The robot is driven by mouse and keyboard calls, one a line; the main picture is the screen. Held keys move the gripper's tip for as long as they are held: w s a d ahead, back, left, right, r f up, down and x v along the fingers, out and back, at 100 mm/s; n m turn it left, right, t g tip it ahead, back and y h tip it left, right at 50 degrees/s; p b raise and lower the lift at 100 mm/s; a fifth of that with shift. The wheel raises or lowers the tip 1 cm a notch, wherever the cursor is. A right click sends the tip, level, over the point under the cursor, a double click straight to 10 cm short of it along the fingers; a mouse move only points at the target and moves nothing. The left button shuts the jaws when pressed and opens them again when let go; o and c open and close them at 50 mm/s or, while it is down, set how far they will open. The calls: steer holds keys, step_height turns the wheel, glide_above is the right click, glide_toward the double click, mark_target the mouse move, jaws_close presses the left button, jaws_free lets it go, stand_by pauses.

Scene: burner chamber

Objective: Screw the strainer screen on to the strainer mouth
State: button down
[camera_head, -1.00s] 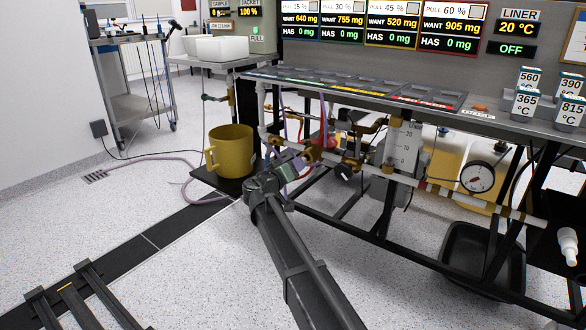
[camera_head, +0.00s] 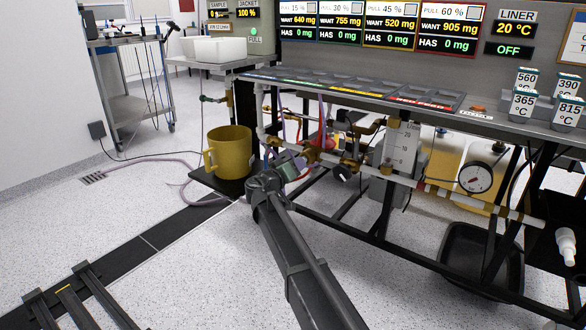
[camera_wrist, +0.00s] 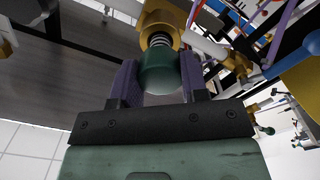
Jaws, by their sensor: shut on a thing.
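The strainer screen shows in the wrist view as a dark green rounded cap (camera_wrist: 160,76) with a ribbed, thread-like end (camera_wrist: 158,41) facing the brass fitting. My gripper (camera_wrist: 159,68) has its two purple fingers shut on the sides of the green cap. The brass strainer mouth (camera_wrist: 160,22) is directly ahead and looks roughly in line with the cap. The ribbed end is at its opening; how far it sits inside cannot be told. In the head view my gripper (camera_head: 289,168) is at the pipework under the bench, and the screen is too small to make out there.
A yellow mug (camera_head: 228,152) stands left of my gripper on a dark base. Brass valves and a white pipe (camera_head: 400,173) run right of it, with a round gauge (camera_head: 475,177). Black frame bars cross below. A black tray (camera_head: 482,259) lies at the right. The floor at left is open.

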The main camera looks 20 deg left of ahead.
steer(key=shift+x, duration=1.3)
steer(key=c, duration=1.3)
jaws_free()
jaws_close()
steer(key=shift+w, duration=0.1)
steer(key=shift+w, duration=0.1)
steer(key=m, duration=1.1)
steer(key=shift+m, duration=0.3)
